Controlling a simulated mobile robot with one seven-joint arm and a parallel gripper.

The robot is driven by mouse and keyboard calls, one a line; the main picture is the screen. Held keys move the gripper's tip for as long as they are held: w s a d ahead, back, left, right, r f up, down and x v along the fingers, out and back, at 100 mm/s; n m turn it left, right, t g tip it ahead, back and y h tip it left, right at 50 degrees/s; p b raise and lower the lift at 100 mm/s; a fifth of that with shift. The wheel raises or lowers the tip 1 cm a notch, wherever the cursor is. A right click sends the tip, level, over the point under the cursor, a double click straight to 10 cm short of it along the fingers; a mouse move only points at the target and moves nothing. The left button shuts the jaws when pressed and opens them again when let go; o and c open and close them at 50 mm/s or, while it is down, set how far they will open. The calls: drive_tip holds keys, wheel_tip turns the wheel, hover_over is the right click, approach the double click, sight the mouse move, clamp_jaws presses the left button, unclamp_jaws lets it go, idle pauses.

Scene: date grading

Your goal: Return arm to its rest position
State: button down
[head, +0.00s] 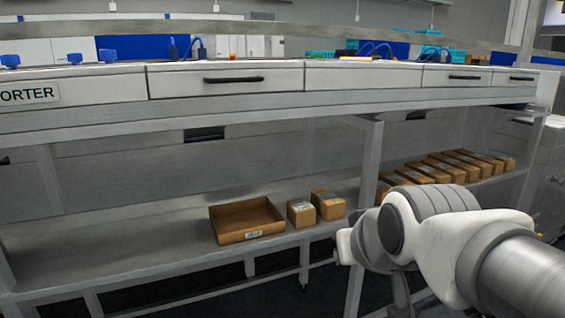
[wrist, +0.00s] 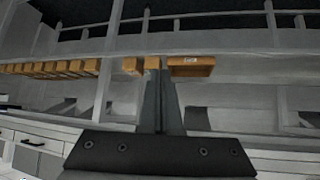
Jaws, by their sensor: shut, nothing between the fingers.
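My arm (head: 430,235) reaches in from the lower right of the head view, bent, in front of the bench's lower shelf. My gripper's fingers are not clearly visible in that view. In the wrist view, where the scene appears upside down, my gripper (wrist: 158,75) points at the lower shelf. Its two dark fingers are together with nothing between them.
An open cardboard tray (head: 247,221) and two small boxes (head: 328,204) stand on the lower shelf (head: 110,253). Several boxes (head: 450,168) line the shelf at right. A bench post (head: 370,170) stands near my arm. The counter with drawers (head: 226,80) runs above.

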drive_tip(key=s+d+f+m+g+h+p, duration=0.1)
drive_tip(key=s+d+f+g, duration=0.15)
drive_tip(key=s, duration=0.35)
drive_tip(key=s+d+f+g+p, duration=0.1)
drive_tip(key=s+d+f, duration=0.15)
drive_tip(key=s, duration=0.35)
wheel_tip(320, 180, up, 22)
drive_tip(key=p, duration=2.1)
drive_tip(key=shift+w+a+f, duration=0.25)
drive_tip(key=shift+w+a, duration=0.05)
drive_tip(key=shift+w, duration=0.15)
